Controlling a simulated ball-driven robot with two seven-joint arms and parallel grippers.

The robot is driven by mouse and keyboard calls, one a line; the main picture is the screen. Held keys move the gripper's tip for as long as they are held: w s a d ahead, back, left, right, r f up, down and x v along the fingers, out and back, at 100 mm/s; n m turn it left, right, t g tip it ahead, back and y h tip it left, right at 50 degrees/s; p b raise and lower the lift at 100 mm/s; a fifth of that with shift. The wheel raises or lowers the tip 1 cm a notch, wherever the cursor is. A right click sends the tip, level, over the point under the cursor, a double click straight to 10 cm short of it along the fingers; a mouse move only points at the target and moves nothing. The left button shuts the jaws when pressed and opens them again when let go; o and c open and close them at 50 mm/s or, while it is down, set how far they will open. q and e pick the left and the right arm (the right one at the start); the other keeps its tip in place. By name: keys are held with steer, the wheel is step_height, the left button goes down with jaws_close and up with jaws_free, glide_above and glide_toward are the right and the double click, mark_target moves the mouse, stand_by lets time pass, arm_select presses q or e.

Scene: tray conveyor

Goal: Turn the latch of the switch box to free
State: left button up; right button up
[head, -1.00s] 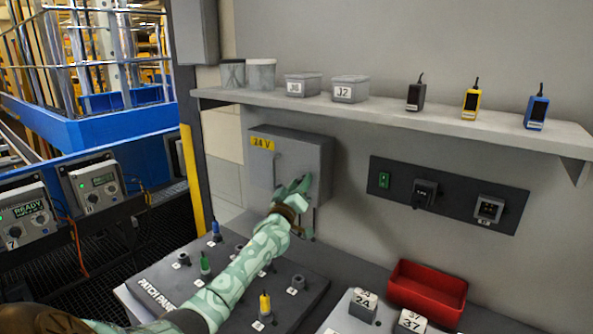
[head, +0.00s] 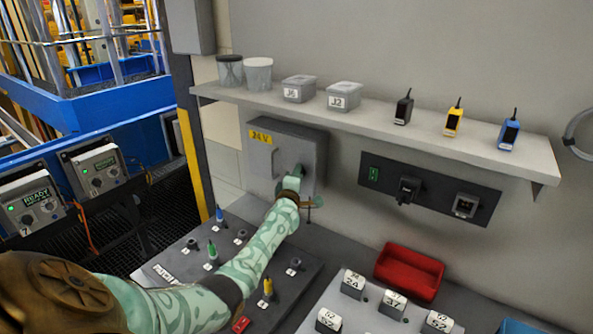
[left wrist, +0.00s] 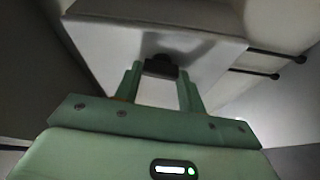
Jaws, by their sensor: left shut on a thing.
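The switch box (head: 308,150) is a grey box on the wall with a yellow 24 V label. Its front also shows in the left wrist view (left wrist: 105,35). My left gripper (head: 291,177) is at the lower front of the box. In the left wrist view, the left gripper (left wrist: 161,72) has a small dark latch (left wrist: 160,65) between its fingertips and is shut on it. In the head view the gripper hides the latch, so its angle is hard to tell. My right gripper is in neither view.
A shelf (head: 400,123) with tubs and small dark, yellow and blue devices runs above. A black socket panel (head: 428,192) is right of the box. Below are the patch panel (head: 190,262) with coloured plugs, a red bin (head: 409,273) and numbered blocks.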

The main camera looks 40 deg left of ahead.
arm_select(q)
steer(key=shift+n+p, duration=0.55)
steer(key=shift+n, duration=0.15)
steer(key=o, duration=1)
steer(key=shift+a, duration=0.1)
steer(key=p+v, duration=0.2)
steer(key=v, duration=0.3)
steer(key=p+v, duration=0.2)
steer(key=v, duration=0.4)
steer(key=p+v, duration=0.2)
steer(key=v, duration=0.3)
steer(key=shift+s+r, duration=0.2)
steer(key=shift+r, duration=0.2)
